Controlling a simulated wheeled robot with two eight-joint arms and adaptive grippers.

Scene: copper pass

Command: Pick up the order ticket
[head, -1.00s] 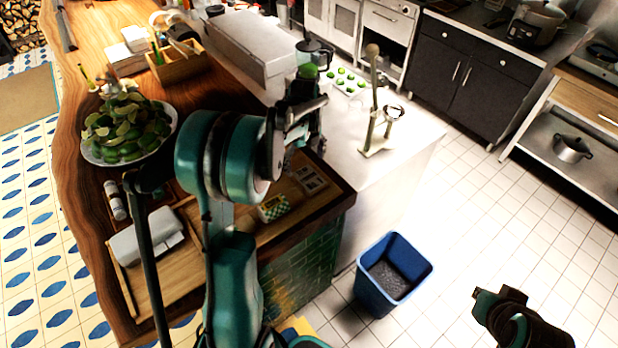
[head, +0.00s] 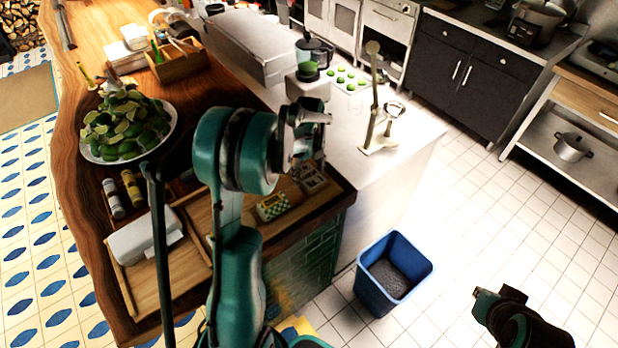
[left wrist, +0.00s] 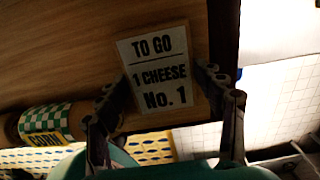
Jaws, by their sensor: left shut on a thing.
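The order ticket (left wrist: 158,68) is a pale card with dark print, "TO GO, 1 CHEESE, No. 1". It lies against the wooden counter in the left wrist view, between the two dark fingers of my left gripper (left wrist: 162,84). In the head view the ticket (head: 310,178) shows near the counter's front right corner, just below my left gripper (head: 305,158), which partly covers the area. The left gripper is shut on the ticket, with a finger at each side edge. My right gripper (head: 490,300) is at the lower right over the floor, far from the ticket; its fingers are unclear.
A green-checked corn packet (head: 273,207) lies left of the ticket. A wooden tray (head: 185,271) with a white item, two small jars (head: 131,186) and a plate of limes (head: 98,155) are further left. A metal press (head: 376,146) stands behind. A blue bin (head: 362,291) stands on the floor.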

